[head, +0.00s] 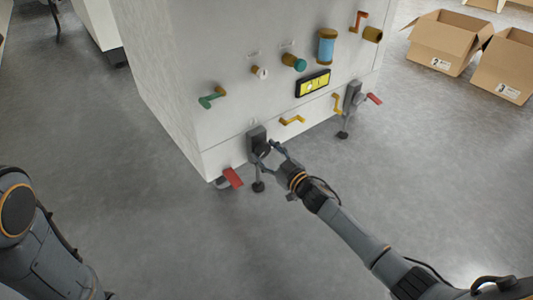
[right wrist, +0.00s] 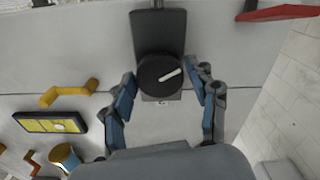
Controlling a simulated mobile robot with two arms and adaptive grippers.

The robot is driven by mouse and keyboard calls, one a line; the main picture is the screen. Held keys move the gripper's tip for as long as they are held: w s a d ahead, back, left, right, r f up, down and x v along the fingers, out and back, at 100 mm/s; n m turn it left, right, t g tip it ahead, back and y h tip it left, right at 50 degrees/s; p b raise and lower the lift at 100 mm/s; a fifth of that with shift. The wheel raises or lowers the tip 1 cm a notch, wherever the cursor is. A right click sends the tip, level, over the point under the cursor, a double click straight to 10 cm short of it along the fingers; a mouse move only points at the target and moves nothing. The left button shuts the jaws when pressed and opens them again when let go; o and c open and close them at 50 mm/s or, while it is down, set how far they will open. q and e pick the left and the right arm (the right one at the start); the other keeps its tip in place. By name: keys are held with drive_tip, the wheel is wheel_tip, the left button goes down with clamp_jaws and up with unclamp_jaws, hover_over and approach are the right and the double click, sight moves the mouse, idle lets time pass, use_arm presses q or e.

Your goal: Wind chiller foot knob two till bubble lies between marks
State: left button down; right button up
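A dark round foot knob (head: 262,148) with a white pointer sits on the nearer foot bracket, low on the white chiller cabinet. In the right wrist view the knob (right wrist: 152,82) shows its pointer slanting up to the right. My right gripper (head: 273,148) is at this knob. Its blue-padded fingers (right wrist: 164,82) are spread on both sides of the knob, with gaps visible. The yellow bubble level (head: 312,84) is on the cabinet front; it also shows in the right wrist view (right wrist: 48,126). A pale bubble shows there, but its place against the marks is too small to tell. My left gripper is out of view.
A second foot bracket (head: 352,95) stands to the right. Red levers (head: 232,177), a yellow handle (head: 292,120) and a green handle (head: 212,98) stick out from the cabinet. Open cardboard boxes (head: 440,45) stand at upper right. The floor in front is clear.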

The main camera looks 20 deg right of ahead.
drive_tip(key=c, duration=0.6)
drive_tip(key=shift+c, duration=0.2)
drive_tip(key=shift+n, duration=0.3)
